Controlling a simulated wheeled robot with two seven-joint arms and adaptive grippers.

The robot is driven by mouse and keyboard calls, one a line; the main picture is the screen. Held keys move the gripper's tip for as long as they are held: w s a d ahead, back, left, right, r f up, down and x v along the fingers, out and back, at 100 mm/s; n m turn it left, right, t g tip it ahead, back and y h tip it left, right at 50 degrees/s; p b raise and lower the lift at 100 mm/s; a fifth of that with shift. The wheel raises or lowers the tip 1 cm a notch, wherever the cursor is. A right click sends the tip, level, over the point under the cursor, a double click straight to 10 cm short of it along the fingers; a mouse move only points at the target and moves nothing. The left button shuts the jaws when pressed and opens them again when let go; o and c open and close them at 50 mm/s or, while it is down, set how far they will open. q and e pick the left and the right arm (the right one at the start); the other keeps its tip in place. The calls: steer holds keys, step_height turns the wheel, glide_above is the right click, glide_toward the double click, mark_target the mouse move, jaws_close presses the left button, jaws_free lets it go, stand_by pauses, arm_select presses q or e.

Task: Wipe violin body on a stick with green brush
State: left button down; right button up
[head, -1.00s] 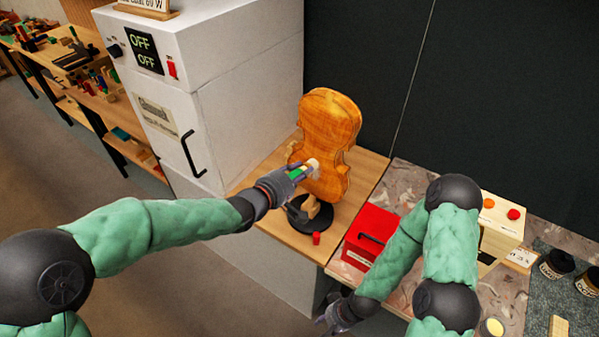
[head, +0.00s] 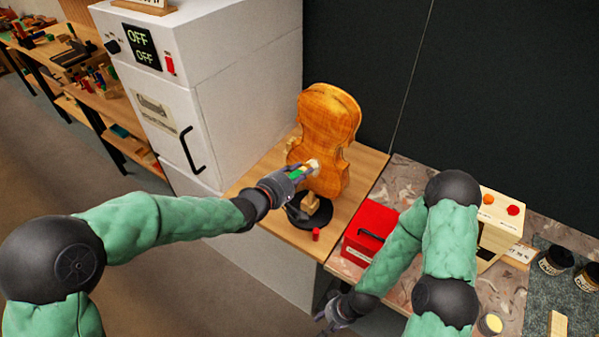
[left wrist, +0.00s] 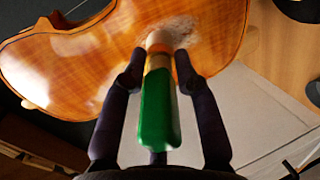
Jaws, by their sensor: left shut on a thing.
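The orange-brown violin body (head: 328,125) stands upright on a wooden post with a round black base (head: 310,212). My left gripper (head: 301,173) is shut on the green brush, whose pale tip (head: 313,165) is at the lower part of the violin body. In the left wrist view the green handle (left wrist: 157,112) lies between the fingers. The pale bristles (left wrist: 165,36) meet the violin face (left wrist: 80,60), beside a whitish dusty patch (left wrist: 185,30). My right gripper (head: 328,318) hangs low in front of the bench; its fingers look apart.
A red box (head: 366,232) with a black handle sits right of the stand. A small red cylinder (head: 316,234) stands in front of the base. A white cabinet (head: 240,95) is at left, a dark wall behind. Black-lidded jars (head: 556,260) stand at far right.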

arm_select(q)
steer(key=shift+a+f, duration=0.2)
steer(key=shift+f, duration=0.45)
steer(key=shift+a+f, duration=0.15)
steer(key=shift+f, duration=0.45)
stand_by(0.6)
steer(key=shift+s+d+r+p, duration=0.1)
steer(key=shift+r+p, duration=2.75)
steer(key=shift+r, duration=0.1)
steer(key=shift+w+f+b, duration=0.2)
steer(key=shift+f+b, duration=0.65)
steer(key=shift+f, duration=0.45)
steer(key=shift+w+f+b, duration=0.15)
steer(key=shift+f+b, duration=0.65)
steer(key=shift+f, duration=0.45)
step_height(320, 180, down, 4)
steer(key=shift+b, duration=1.25)
